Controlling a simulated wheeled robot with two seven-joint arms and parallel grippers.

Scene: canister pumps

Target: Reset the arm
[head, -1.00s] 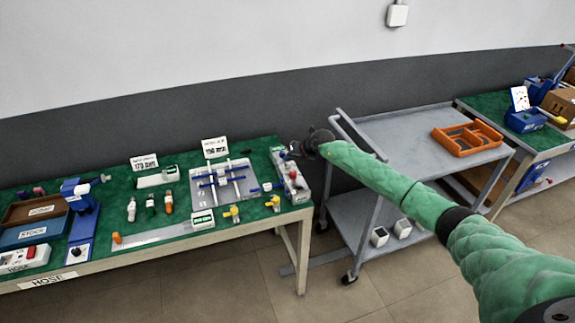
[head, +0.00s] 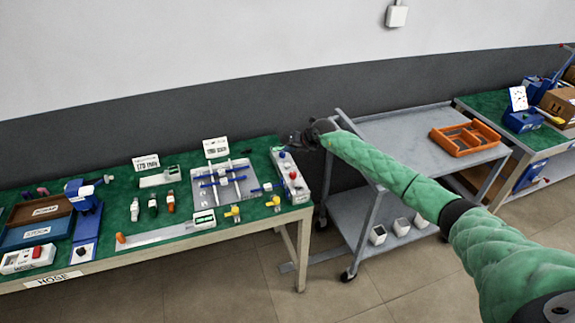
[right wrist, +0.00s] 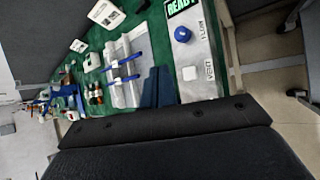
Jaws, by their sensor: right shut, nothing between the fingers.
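My right arm, in a green sleeve, reaches in from the right in the head view. Its dark gripper (head: 301,140) hangs above the right end of the green-topped table, over the back of a grey control box (head: 291,176) with buttons. It is shut and empty, apart from the box. In the right wrist view the control box (right wrist: 195,60) shows a lit "READY" display, a blue button and a white button. The dark gripper body fills the bottom of that view. My left gripper is not in view.
A tray with blue clamps (head: 222,182) lies left of the control box. A grey cart (head: 400,132) with an orange crate (head: 465,137) stands to the right, under my right arm.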

